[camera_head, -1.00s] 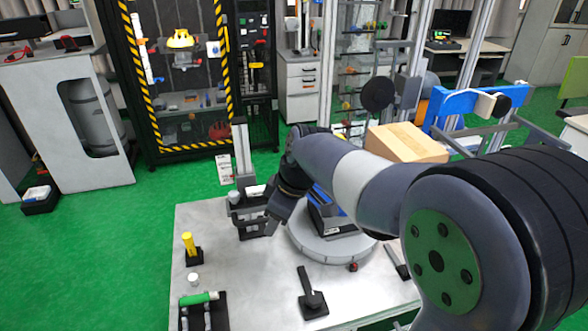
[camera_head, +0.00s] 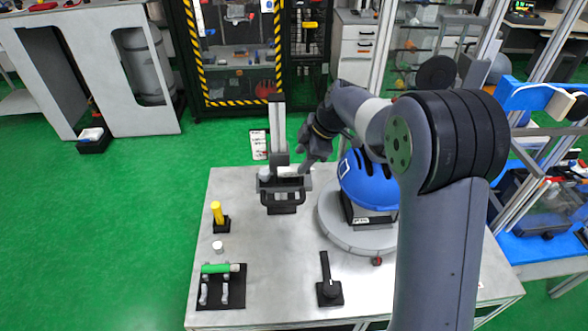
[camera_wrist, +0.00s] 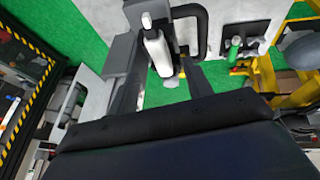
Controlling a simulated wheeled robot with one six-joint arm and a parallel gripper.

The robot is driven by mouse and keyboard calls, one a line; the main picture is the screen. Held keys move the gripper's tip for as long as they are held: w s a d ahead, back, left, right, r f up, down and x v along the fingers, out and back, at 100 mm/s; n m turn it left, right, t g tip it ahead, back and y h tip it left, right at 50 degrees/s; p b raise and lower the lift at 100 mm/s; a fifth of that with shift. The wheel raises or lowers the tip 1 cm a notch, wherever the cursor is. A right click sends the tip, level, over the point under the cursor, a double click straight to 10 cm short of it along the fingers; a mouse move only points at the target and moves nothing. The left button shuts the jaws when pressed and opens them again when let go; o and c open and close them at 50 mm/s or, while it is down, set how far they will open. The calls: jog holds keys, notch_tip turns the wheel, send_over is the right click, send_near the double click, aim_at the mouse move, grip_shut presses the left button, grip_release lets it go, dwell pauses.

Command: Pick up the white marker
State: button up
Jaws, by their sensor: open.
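The white marker (camera_head: 289,171) lies at the top of a dark grey holder (camera_head: 282,196) with a loop handle, at the back of the grey table. In the wrist view the white marker (camera_wrist: 158,50) shows as a white cylinder between the two fingers. My gripper (camera_head: 303,167) is at the right end of the marker, just above the holder. In the wrist view my gripper (camera_wrist: 163,78) is open, with one finger on each side of the marker. I cannot tell whether either finger touches it.
A grey post (camera_head: 277,125) rises behind the holder. A yellow cylinder (camera_head: 217,212), a small white cap (camera_head: 218,246) and a green cylinder (camera_head: 216,268) are at the left. The table's middle is mostly clear.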

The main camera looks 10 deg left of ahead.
aim_at(294, 169)
jog(key=shift+p+x, duration=1)
jog(key=shift+x, duration=1.6)
jog(key=c, duration=0.9)
jog(key=shift+c, duration=0.2)
jog(key=shift+r, duration=0.1)
